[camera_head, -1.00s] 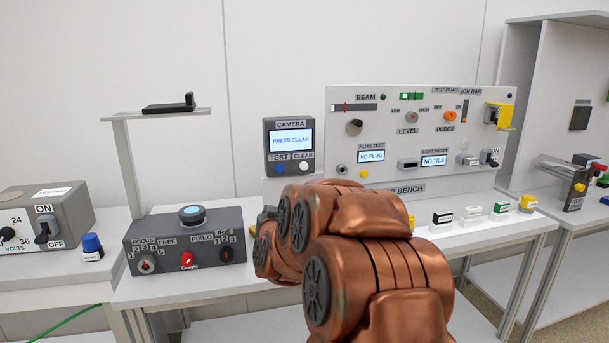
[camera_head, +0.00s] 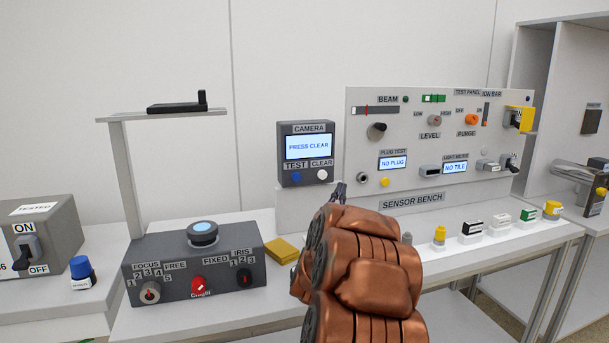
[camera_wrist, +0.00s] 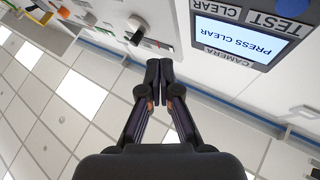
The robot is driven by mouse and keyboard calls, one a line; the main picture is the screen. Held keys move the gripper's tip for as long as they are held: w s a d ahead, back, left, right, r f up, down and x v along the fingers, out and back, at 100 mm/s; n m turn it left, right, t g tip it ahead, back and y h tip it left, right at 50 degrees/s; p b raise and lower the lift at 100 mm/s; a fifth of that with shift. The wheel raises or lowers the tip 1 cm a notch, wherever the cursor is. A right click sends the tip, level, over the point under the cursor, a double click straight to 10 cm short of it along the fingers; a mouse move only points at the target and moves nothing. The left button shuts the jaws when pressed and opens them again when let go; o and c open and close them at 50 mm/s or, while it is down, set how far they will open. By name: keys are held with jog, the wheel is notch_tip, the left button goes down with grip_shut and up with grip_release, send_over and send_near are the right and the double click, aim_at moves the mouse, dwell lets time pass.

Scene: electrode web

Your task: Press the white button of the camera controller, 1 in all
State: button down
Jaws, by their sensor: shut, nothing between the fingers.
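The camera controller (camera_head: 308,128) is a dark grey box on the bench at the back. Its screen reads "PRESS CLEAR". Below the screen are a blue button (camera_head: 297,178) under the TEST label and the white button (camera_head: 322,174) under the CLEAR label. My gripper (camera_head: 340,190) is shut and empty, a little right of and below the white button in the head view; its distance from the panel is hard to tell. In the wrist view, the shut fingertips (camera_wrist: 158,68) point up, and the controller's screen (camera_wrist: 240,36) appears upside down at upper right. The white button is not clearly visible there.
The sensor bench panel (camera_head: 360,145) with knobs and displays stands right of the controller. A grey control box (camera_head: 195,262) with dials and a yellow block (camera_head: 282,250) are in front. Several small blocks line the bench at right. My arm covers part of the bench.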

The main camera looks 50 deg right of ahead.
aim_at(322, 174)
jog(key=shift+w+d, duration=0.1)
jog(key=shift+w, duration=0.05)
jog(key=shift+w+r, duration=0.1)
jog(key=shift+w, duration=0.1)
jog(key=shift+w+d+p, duration=0.4)
jog(key=shift+w+d, duration=0.4)
jog(key=shift+w, duration=0.4)
jog(key=shift+w+d+p, duration=0.35)
jog(key=shift+w+d, duration=0.4)
jog(key=shift+w, duration=0.45)
jog(key=shift+w+d+p, duration=0.4)
jog(key=shift+w+d, duration=0.4)
jog(key=shift+w, duration=0.4)
jog(key=shift+w, duration=0.15)
jog(key=shift+w+d, duration=0.25)
